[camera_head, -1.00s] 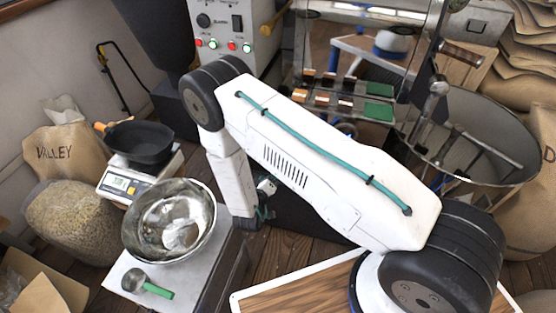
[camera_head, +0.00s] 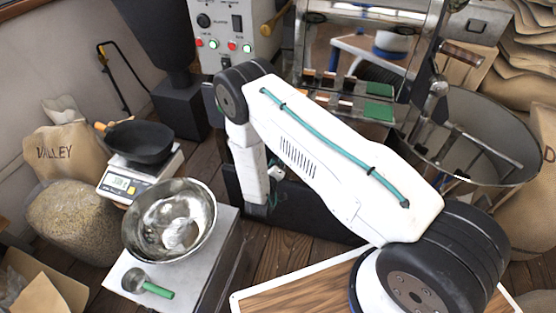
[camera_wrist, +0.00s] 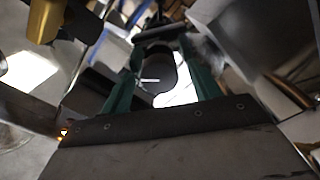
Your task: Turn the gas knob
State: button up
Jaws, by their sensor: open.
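A round black knob (camera_head: 204,20) sits on the grey control panel (camera_head: 222,60) at the top of the head view. I cannot tell whether it is the gas knob. My gripper (camera_wrist: 160,45) shows in the wrist view with two green fingers spread apart. A dark rounded shape and a bright patch show between the fingers; I cannot tell what they belong to. No knob is clear in the wrist view. In the head view my arm covers the middle, and the gripper's fingertips are not clearly visible, below and in front of the panel.
A steel bowl (camera_head: 170,220) and a green-handled scoop (camera_head: 148,283) are on a pale stand at the lower left. A black pan (camera_head: 140,142) rests on a scale (camera_head: 125,182). A round cooling tray (camera_head: 500,140) stands at right. Sacks line both sides.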

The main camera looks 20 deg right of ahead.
jog(key=c, duration=1)
jog(key=shift+o, duration=0.2)
jog(key=shift+s+d+f+m, duration=0.1)
jog(key=shift+s+d+m, duration=0.05)
jog(key=shift+m, duration=7.25)
jog(key=shift+s+d+m, duration=0.1)
jog(key=shift+m, duration=7.6)
